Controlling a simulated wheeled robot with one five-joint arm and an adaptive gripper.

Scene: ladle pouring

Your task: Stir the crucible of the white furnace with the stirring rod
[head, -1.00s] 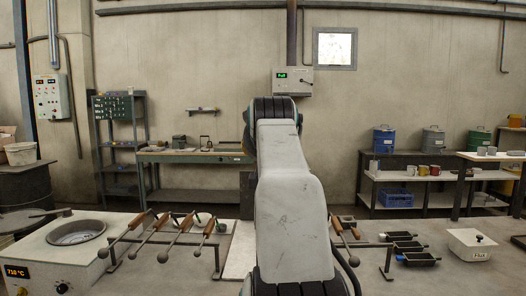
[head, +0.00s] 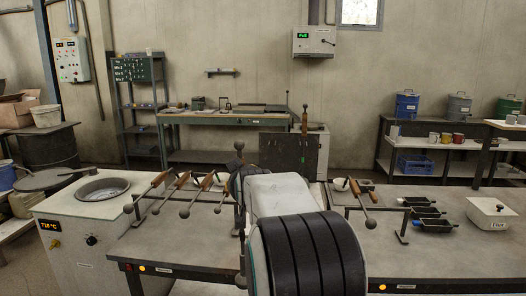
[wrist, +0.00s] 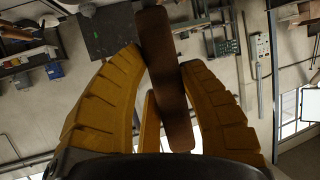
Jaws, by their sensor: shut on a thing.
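My gripper (wrist: 163,62) is shut on a brown wooden handle (wrist: 172,95), which slants up between its yellow fingers. The rest of that tool is outside the wrist view. In the head view a dark upright rod with a round knob (head: 239,146) shows just left of my arm; my arm hides its middle, so I cannot tell for sure that it is the held rod. The white furnace (head: 85,235) is at the left with a 710 °C display. Its round crucible opening (head: 104,187) is uncovered, left of and apart from my arm.
A rack holds several wooden-handled tools (head: 160,181) between the furnace and my arm. Another such tool (head: 371,223) lies right of my arm. Black moulds (head: 430,222) and a white Flux box (head: 492,214) are on the table's right.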

